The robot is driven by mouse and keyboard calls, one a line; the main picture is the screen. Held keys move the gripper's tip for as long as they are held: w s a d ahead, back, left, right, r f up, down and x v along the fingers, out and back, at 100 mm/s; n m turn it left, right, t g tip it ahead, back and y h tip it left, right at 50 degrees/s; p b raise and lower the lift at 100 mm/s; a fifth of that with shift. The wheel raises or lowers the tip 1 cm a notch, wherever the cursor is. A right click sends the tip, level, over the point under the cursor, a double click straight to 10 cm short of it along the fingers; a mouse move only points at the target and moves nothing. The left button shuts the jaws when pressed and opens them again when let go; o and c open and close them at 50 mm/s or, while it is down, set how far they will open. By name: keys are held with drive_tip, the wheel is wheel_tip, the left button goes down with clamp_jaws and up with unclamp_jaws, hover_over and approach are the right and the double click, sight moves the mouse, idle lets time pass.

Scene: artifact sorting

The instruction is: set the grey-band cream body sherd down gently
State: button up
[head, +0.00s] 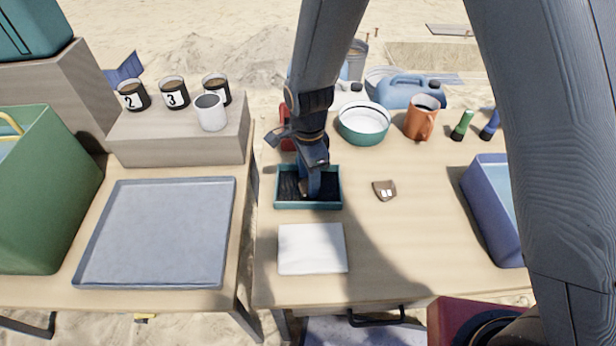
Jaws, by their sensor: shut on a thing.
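My gripper (311,192) points down into a small teal tray (308,206) with a dark inside, on the right-hand table. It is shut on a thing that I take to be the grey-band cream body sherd. The sherd itself cannot be made out, hidden by the fingers and the tray. I cannot tell whether it touches the tray floor.
A brown piece with white marks (384,190) lies right of the tray. A white pad (312,248) lies in front. A teal bowl (364,124) and orange mug (421,118) stand behind; a blue bin (485,210) stands right.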

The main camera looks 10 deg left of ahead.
drive_tip(key=o, duration=0.8)
drive_tip(key=shift+f, duration=0.1)
wheel_tip(320, 180, up, 12)
drive_tip(key=s+d+r+n, duration=0.1)
drive_tip(key=s+d+n, duration=0.2)
drive_tip(key=d, duration=0.6)
drive_tip(key=s+d+r+n, duration=0.1)
drive_tip(key=s+d+n, duration=0.2)
drive_tip(key=d, duration=0.7)
drive_tip(key=s+d+r+n, duration=0.2)
drive_tip(key=d+n, duration=0.3)
drive_tip(key=d, duration=0.5)
drive_tip(key=shift+s+n+b, duration=0.3)
drive_tip(key=shift+s+b, duration=0.1)
drive_tip(key=shift+s, duration=0.4)
